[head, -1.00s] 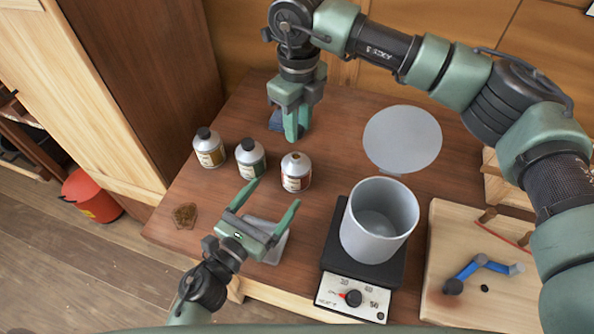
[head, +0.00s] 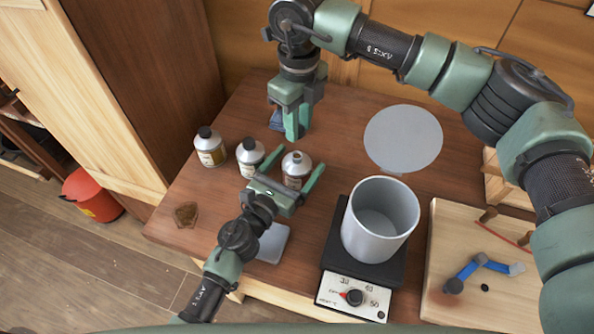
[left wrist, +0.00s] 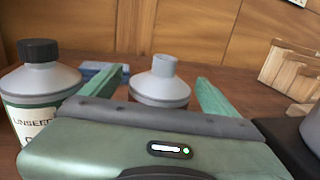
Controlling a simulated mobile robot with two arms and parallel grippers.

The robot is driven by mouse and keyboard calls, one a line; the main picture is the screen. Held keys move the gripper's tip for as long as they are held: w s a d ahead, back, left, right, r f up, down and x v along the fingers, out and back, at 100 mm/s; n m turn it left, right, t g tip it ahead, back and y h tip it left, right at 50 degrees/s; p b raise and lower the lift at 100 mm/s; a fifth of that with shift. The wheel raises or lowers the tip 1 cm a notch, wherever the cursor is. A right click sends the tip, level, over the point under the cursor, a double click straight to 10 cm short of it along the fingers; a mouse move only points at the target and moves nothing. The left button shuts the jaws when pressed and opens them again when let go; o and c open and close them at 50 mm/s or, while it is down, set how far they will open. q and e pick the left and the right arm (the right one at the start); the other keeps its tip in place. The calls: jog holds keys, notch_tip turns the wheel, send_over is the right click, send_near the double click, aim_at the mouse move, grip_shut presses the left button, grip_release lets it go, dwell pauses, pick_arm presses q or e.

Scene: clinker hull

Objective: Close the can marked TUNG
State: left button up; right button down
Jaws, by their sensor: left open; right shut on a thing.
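Three grey-topped cans stand in a row on the bench. The left can (head: 210,152) and the middle can (head: 249,150) have black caps. The right can (head: 297,164) has a bare grey neck with no black cap; it also shows in the left wrist view (left wrist: 160,88). I cannot read TUNG on any label; the middle can's label in the left wrist view (left wrist: 32,118) looks like LINSEED. My left gripper (head: 301,157) is open, its fingers on either side of the right can. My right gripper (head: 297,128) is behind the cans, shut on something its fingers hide.
A grey pot (head: 379,222) stands on a black scale-like base with a dial (head: 353,293). A pale round disc (head: 403,138) is behind it. A blue item (head: 277,120) lies behind the cans. A wooden board (head: 480,232) is at right, a small brown piece (head: 186,213) at left.

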pick_arm(q)
jog(key=shift+c, duration=0.3)
grip_shut()
pick_arm(e)
send_over(298, 157)
jog(key=shift+w+f, duration=0.15)
jog(key=shift+f, duration=2.35)
jog(key=shift+f, duration=0.15)
jog(key=shift+f, duration=0.75)
pick_arm(q)
jog(key=shift+s+r, duration=0.1)
pick_arm(e)
jog(key=shift+f, duration=0.7)
jog(key=c, duration=1.1)
grip_release()
jog(key=shift+f, duration=0.1)
